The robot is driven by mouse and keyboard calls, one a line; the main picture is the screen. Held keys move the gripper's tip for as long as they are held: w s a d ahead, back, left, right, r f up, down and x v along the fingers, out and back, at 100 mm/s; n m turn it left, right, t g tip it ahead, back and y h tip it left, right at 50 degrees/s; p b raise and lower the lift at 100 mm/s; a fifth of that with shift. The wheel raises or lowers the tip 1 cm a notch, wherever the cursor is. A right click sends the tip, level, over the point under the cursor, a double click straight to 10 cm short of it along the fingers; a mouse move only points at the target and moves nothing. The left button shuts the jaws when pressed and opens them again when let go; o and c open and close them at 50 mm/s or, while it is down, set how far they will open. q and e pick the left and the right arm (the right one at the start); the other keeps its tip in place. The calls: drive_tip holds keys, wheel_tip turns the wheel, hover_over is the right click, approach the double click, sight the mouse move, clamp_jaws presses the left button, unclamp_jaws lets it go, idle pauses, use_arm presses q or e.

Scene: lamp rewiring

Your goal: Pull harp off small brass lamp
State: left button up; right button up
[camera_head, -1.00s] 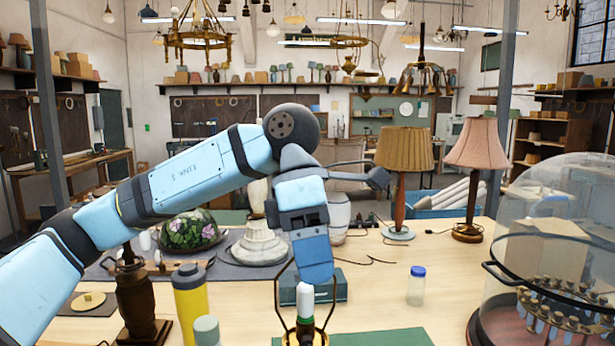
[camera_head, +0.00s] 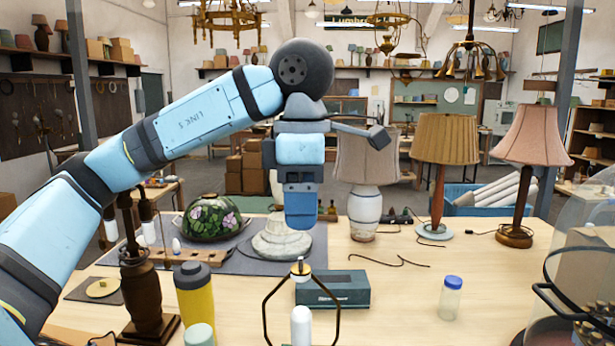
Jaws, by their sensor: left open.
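The harp (camera_head: 337,308) is a thin dark brass loop near the bottom middle of the head view, with a small finial-like top piece. It stands around a white bulb (camera_head: 301,327). The rest of the small brass lamp is cut off by the bottom edge. My left gripper (camera_head: 301,226) points down above the harp top in the picture, apart from it. It is open and empty; its jaws are seen edge-on, so the gap hardly shows. My right gripper is not in view.
A teal box (camera_head: 345,288) lies just behind the harp. A yellow bottle (camera_head: 195,300) and a dark lamp base (camera_head: 140,285) stand left. A blue-capped jar (camera_head: 450,300) and a glass dome (camera_head: 585,265) stand right. Shaded lamps stand behind.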

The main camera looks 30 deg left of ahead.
sight(303, 268)
use_arm(q)
wheel_tip(303, 268, down, 9)
drive_tip(key=shift+p, duration=0.65)
drive_tip(key=shift+f, duration=0.6)
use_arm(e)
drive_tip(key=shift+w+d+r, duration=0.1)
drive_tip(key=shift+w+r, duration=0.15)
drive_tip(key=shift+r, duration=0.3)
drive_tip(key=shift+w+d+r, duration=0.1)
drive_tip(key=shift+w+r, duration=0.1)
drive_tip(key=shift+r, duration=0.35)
use_arm(q)
drive_tip(key=shift+c, duration=0.8)
drive_tip(key=c, duration=0.8)
drive_tip(key=shift+c, duration=0.2)
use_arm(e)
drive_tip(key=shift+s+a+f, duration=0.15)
use_arm(q)
drive_tip(key=shift+w+r, duration=0.1)
drive_tip(key=shift+r, duration=0.05)
